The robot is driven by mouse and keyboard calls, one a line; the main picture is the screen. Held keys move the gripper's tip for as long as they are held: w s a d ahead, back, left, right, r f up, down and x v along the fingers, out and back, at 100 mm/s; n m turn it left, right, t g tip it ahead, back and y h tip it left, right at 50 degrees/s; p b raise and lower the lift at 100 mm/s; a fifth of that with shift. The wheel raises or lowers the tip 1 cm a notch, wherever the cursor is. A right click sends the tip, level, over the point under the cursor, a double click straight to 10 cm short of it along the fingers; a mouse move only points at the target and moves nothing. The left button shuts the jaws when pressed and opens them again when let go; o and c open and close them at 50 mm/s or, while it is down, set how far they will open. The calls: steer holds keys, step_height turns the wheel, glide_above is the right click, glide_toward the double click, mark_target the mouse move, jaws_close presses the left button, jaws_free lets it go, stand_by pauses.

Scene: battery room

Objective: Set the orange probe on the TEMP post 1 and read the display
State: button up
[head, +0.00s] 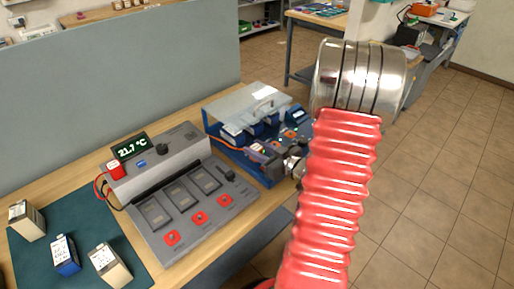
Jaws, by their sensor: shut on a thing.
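My gripper (268,160) is at the right end of the blue battery unit (246,155), partly hidden behind my arm. It is shut on the orange probe, which is mostly hidden at the jaws. An orange lead runs along the unit's front toward the jaws. The display (131,147) on the grey tester (170,165) reads 21.7 °C. Small posts and coloured marks show on the unit near the jaws, but their labels are too small to read, so TEMP post 1 cannot be picked out. Whether the probe touches a post cannot be told.
A clear cover (248,104) stands over the unit's rear. Several small battery blocks (109,265) sit on a dark green mat (85,225) at left. A grey partition (110,80) stands behind the bench. Tiled floor lies open at right.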

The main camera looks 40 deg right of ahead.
steer(key=shift+f, duration=0.2)
steer(key=o, duration=0.8)
steer(key=shift+s, duration=0.1)
steer(key=shift+s+d+r, duration=0.1)
steer(key=shift+s+r, duration=0.25)
steer(key=shift+s, duration=1.4)
steer(key=shift+s+r, duration=0.4)
steer(key=shift+s, duration=1.4)
steer(key=shift+s+d+r, duration=0.1)
steer(key=shift+s+r, duration=0.25)
steer(key=shift+s, duration=1.4)
